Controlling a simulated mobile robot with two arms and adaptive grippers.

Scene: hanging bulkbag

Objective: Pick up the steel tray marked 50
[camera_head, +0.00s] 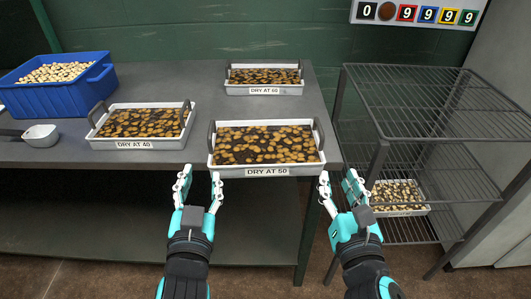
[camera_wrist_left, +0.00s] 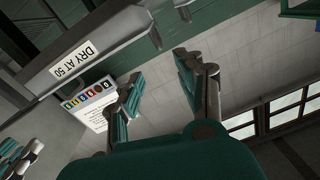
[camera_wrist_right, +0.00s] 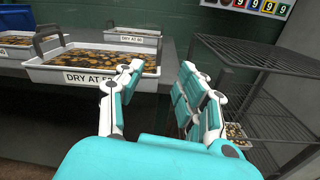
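The steel tray marked "DRY AT 50" (camera_head: 266,172) sits at the front edge of the table, filled with brown slices, with a dark handle at each end. Its label also shows in the left wrist view (camera_wrist_left: 74,60) and the right wrist view (camera_wrist_right: 88,78). My left gripper (camera_head: 200,182) is open and empty, in front of and below the tray's left end, apart from it. My right gripper (camera_head: 338,182) is open and empty, just past the tray's right front corner, apart from it.
Trays marked 40 (camera_head: 137,143) and 60 (camera_head: 264,90) stand on the grey table (camera_head: 190,83). A blue crate (camera_head: 60,97) and a white scoop (camera_head: 40,136) are at left. A wire rack (camera_head: 440,100) at right holds another tray (camera_head: 401,210). A number board (camera_head: 419,13) hangs behind.

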